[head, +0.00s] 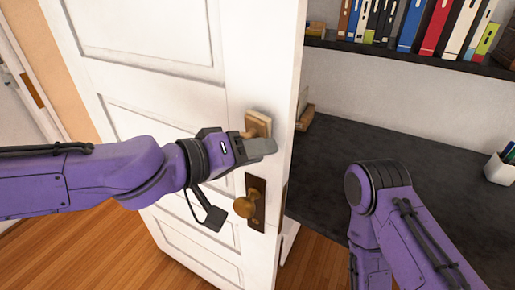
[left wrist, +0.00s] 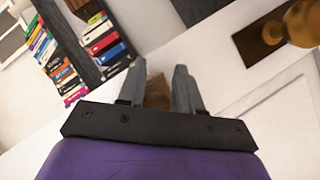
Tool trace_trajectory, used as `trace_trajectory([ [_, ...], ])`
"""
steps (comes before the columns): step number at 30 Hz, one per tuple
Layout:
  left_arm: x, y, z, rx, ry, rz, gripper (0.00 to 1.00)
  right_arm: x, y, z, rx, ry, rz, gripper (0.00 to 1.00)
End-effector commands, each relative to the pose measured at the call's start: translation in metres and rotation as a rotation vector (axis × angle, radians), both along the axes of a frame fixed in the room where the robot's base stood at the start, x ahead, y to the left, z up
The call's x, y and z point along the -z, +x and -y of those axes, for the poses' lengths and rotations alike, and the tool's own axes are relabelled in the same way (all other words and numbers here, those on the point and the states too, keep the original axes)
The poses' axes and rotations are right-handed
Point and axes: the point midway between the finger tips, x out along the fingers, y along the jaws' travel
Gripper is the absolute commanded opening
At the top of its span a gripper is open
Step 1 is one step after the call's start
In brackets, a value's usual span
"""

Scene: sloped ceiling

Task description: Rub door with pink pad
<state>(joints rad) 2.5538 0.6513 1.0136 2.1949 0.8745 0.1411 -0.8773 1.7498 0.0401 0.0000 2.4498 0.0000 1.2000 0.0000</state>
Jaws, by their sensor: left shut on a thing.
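The white panelled door (head: 150,40) stands open at an angle in the head view. My left gripper (head: 257,147) is at the door's free edge, above the knob, with its fingers shut on a small block. This pad (head: 258,122) looks pale beige-pink with a wooden-brown part, and lies against or very close to the door face; I cannot tell if it touches. In the left wrist view the brown part of the pad (left wrist: 158,92) shows between the two grey fingers (left wrist: 160,85). My right arm is at the right, its gripper out of view.
A brass knob on a dark plate (head: 246,205) sits just below my left gripper. Right of the door are a dark desk (head: 400,160), a shelf of books (head: 430,30) and a white pen cup (head: 499,168). Wooden floor (head: 110,250) lies below.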

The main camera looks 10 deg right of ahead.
Motion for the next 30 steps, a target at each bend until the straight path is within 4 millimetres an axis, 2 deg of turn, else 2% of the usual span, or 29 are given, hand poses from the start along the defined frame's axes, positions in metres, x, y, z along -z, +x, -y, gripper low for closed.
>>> trace_trajectory([
  [3,-0.005,0.01,-0.011,-0.005,-0.003,-0.002,0.0,-0.012,0.0,0.0,0.0,0.0,0.0,0.98],
  [14,-0.003,0.022,-0.025,-0.007,-0.002,0.0,0.0,-0.022,0.0,0.0,0.0,0.0,0.0,0.98],
  [21,-0.004,0.037,-0.045,-0.007,-0.003,-0.002,0.0,-0.038,0.0,0.0,0.0,0.0,0.0,0.98],
  [30,-0.001,0.039,-0.049,-0.003,-0.001,0.0,0.0,-0.038,0.0,0.0,0.0,0.0,0.0,0.98],
])
